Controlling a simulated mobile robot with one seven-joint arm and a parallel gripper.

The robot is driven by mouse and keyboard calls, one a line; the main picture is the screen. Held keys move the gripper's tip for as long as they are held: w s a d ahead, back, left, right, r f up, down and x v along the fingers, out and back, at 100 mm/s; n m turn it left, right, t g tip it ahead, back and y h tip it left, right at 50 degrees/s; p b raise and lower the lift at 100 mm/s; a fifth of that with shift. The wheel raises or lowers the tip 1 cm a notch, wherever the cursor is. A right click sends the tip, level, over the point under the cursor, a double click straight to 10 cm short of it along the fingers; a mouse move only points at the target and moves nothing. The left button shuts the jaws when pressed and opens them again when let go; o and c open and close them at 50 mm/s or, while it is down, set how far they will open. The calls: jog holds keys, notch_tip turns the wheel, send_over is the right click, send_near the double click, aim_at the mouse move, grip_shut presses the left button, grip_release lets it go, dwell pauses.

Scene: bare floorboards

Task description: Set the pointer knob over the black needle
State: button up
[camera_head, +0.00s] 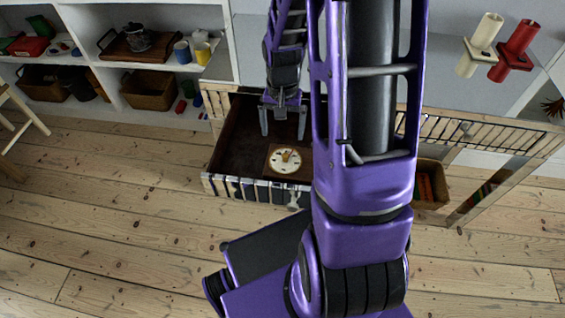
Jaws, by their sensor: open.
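A round cream dial (285,160) on a brown square base lies inside a dark open drawer or box. A small orange-tan pointer knob (287,155) appears at the middle of the dial. The black needle is too small to make out. My gripper (284,138) is open and points down over the drawer, just above the dial in the picture. Its two fingers are apart and nothing shows between them. I cannot tell its height above the dial.
The dark drawer (232,150) has a striped front rim. White shelves with baskets (148,90) stand at the back left. Cream and red wall fixtures (515,50) are at the upper right. A brown box (430,185) is right of my arm.

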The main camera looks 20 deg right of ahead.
jog(key=shift+f+b, duration=0.35)
jog(key=shift+f, duration=0.55)
notch_tip(320, 180, up, 10)
jog(key=p, duration=0.7)
jog(key=shift+p, duration=0.4)
